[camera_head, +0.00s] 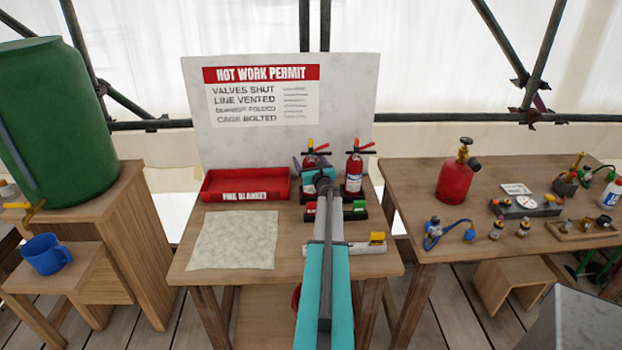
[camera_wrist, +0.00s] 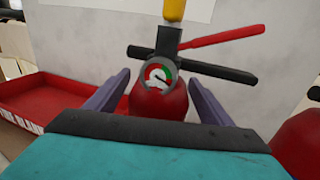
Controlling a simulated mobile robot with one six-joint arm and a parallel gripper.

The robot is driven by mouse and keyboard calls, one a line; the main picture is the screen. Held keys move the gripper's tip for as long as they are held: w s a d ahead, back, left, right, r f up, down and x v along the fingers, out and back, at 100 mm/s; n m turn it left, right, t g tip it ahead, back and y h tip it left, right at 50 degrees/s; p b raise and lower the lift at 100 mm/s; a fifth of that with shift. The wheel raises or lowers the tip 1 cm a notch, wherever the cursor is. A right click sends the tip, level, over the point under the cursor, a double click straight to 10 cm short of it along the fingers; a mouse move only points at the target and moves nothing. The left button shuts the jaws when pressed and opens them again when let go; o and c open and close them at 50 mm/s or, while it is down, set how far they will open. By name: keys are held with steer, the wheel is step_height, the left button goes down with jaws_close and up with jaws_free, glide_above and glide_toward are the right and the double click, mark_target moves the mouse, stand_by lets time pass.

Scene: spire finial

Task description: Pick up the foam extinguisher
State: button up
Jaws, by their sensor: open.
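Two red extinguishers with black valves and red levers stand at the back of the middle table. I cannot tell from their labels which is the foam one. My gripper (camera_head: 312,168) is open at the left extinguisher (camera_head: 309,159), and my arm hides most of its body. In the wrist view, my purple fingers (camera_wrist: 157,88) lie on either side of this left extinguisher (camera_wrist: 158,101), apart from it. Its round gauge (camera_wrist: 159,75) faces me, with a yellow piece on top. The right extinguisher (camera_head: 354,178) stands close by, and its red shoulder shows in the wrist view (camera_wrist: 302,145).
A red fire blanket tray (camera_head: 247,196) lies left of the extinguishers, with a pale cloth (camera_head: 234,241) in front. A white permit board (camera_head: 345,95) rises behind. Small blocks with green and yellow tops (camera_head: 377,238) lie beside my arm. A red gas canister (camera_head: 459,182) stands on the right table.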

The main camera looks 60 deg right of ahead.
steer(key=shift+c, duration=0.5)
steer(key=c, duration=1.8)
steer(key=shift+r, duration=0.15)
jaws_close()
steer(key=shift+r, duration=0.15)
step_height(320, 180, up, 10)
steer(key=b, duration=0.1)
steer(key=shift+f, duration=0.2)
